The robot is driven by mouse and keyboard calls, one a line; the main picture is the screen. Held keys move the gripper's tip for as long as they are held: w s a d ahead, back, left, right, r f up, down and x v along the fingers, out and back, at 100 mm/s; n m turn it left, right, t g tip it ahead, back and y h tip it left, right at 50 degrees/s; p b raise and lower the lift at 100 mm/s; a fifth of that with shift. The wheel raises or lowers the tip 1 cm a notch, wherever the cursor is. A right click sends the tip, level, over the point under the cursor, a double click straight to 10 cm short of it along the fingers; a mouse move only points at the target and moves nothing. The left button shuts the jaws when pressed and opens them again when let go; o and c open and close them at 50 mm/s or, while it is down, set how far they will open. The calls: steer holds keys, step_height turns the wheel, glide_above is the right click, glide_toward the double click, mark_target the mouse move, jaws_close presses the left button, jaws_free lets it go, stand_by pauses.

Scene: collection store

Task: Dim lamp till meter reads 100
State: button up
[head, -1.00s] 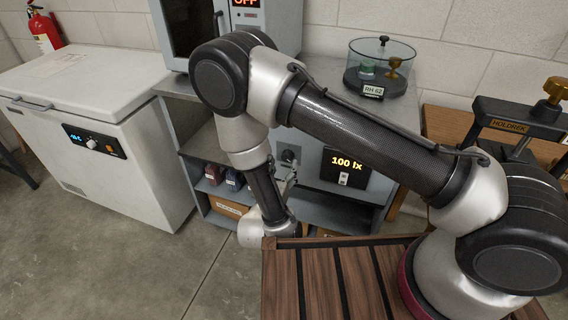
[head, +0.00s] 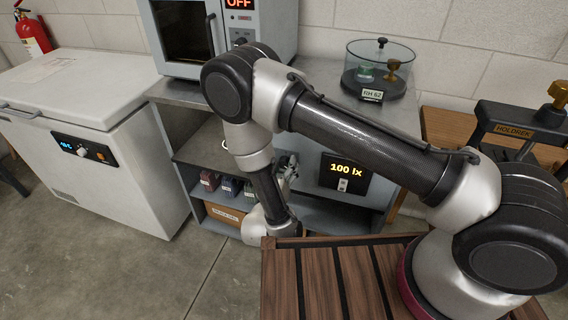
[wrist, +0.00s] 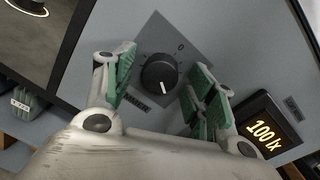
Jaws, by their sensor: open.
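The dimmer knob (wrist: 159,72) is black and round with a white pointer line, on a grey plate on the cabinet front. The meter (wrist: 263,135) beside it reads 100 lx in yellow; in the head view the meter (head: 345,172) reads the same. My gripper (wrist: 160,64) is open, with its green-padded fingers on either side of the knob and visible gaps to it. In the head view my gripper (head: 287,170) is small and partly behind my arm, in front of the cabinet; the knob is hidden there. I cannot identify the lamp itself for certain.
A white chest freezer (head: 100,115) stands at left. A grey oven-like unit (head: 215,40) showing OFF and a glass chamber (head: 379,75) sit on the cabinet top. A press (head: 520,125) stands at right. Floor at left is clear.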

steer(key=c, duration=1)
steer(key=shift+c, duration=0.2)
steer(key=shift+m, duration=0.4)
steer(key=o, duration=1)
steer(key=shift+o, duration=0.2)
steer(key=shift+r, duration=0.1)
step_height(320, 180, up, 10)
steer(key=shift+f, duration=0.1)
